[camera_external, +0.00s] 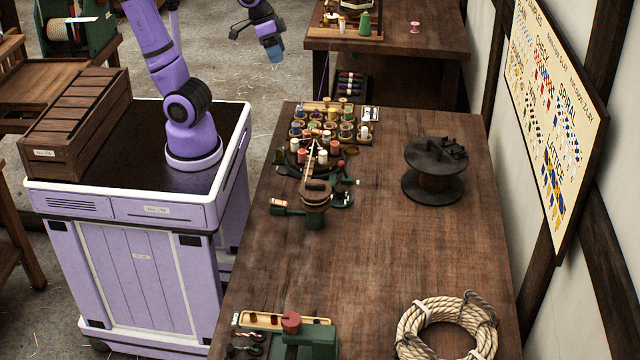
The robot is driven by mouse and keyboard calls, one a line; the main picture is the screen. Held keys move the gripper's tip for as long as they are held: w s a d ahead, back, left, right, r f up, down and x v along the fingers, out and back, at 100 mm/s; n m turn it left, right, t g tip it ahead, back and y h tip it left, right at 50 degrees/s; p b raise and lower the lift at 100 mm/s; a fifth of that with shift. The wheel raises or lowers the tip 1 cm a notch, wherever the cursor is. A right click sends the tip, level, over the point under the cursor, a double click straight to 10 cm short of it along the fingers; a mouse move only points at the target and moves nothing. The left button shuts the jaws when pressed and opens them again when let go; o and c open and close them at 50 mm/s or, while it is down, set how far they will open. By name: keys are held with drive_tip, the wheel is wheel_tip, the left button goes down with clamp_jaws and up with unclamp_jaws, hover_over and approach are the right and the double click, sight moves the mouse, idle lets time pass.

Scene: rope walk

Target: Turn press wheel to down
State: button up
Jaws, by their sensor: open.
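A green bench device with a round red knob (291,321) stands at the near left edge of the table, partly cut off by the bottom of the picture. Another green device (313,213) with a brown wooden top stands farther back, at the table's left side. I cannot tell for sure which of them carries the press wheel, or how the wheel is turned. My gripper (256,42) hangs at the top of the picture, left of the far table. It is open and empty, well apart from both devices.
The wooden table (390,240) holds a rack of coloured spools (325,122), a dark reel (435,170) and a coiled rope (405,328). Its middle is clear. A wall chart (555,110) hangs at right. A brown crate (75,115) sits on my base.

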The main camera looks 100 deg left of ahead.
drive_tip(key=w+d+n+g, duration=0.2)
drive_tip(key=w+d, duration=0.9)
drive_tip(key=w, duration=0.1)
drive_tip(key=w+d+f+n, duration=0.1)
drive_tip(key=w+d+f, duration=0.3)
drive_tip(key=d, duration=0.5)
drive_tip(key=n+g+y, duration=0.1)
drive_tip(key=n+g, duration=0.1)
drive_tip(key=n, duration=0.2)
hover_over(291, 319)
wheel_tip(291, 319, down, 24)
wheel_tip(291, 319, down, 10)
drive_tip(key=shift+r, duration=0.1)
drive_tip(key=c, duration=0.9)
